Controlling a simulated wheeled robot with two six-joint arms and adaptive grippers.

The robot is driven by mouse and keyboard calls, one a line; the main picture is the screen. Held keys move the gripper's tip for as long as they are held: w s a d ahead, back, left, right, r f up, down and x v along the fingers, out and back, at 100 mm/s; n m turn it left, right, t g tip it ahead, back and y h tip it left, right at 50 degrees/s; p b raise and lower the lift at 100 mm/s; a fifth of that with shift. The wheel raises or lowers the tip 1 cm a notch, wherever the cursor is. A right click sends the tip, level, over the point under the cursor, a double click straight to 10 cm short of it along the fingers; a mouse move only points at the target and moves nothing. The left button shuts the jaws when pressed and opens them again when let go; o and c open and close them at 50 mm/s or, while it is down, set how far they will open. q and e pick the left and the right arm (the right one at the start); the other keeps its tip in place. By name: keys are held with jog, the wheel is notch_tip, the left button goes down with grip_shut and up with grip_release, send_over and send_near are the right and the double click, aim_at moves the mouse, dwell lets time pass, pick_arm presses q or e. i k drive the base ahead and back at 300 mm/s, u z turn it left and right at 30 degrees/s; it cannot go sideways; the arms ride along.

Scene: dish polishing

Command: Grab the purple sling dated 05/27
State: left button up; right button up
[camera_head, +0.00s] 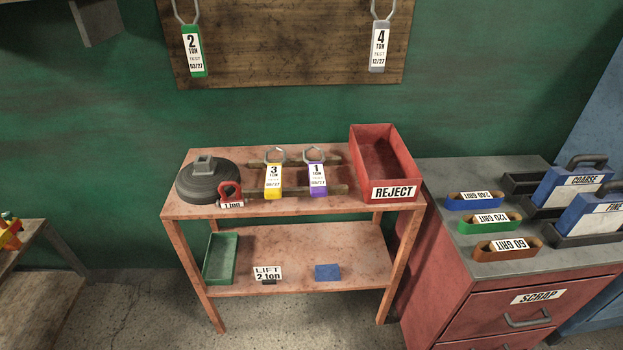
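The purple sling (318,179) lies on the upper shelf of the reddish table, right of the yellow sling. Its white label reads 1 TON, with a small test date that looks like 05/27. A metal ring (314,154) is at its far end. The yellow sling (273,181), marked 3 TON, lies beside it, apart from it. Both rest across low dark bars (338,189). Neither of my grippers is in view.
A red REJECT bin (367,187) stands right of the purple sling; a dark round weight (205,183) and red shackle (230,192) are left. Green (194,60) and grey (378,55) slings hang above on a wooden board (290,50). A cabinet (500,292) stands at right.

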aim_at(317, 183)
jog(key=z, duration=0.05)
jog(key=k, duration=1.25)
jog(key=z, duration=0.7)
jog(key=i, duration=0.65)
jog(key=z, duration=1.05)
jog(key=i, duration=1.15)
jog(key=u, duration=0.75)
jog(key=i, duration=0.9)
jog(key=u, duration=0.95)
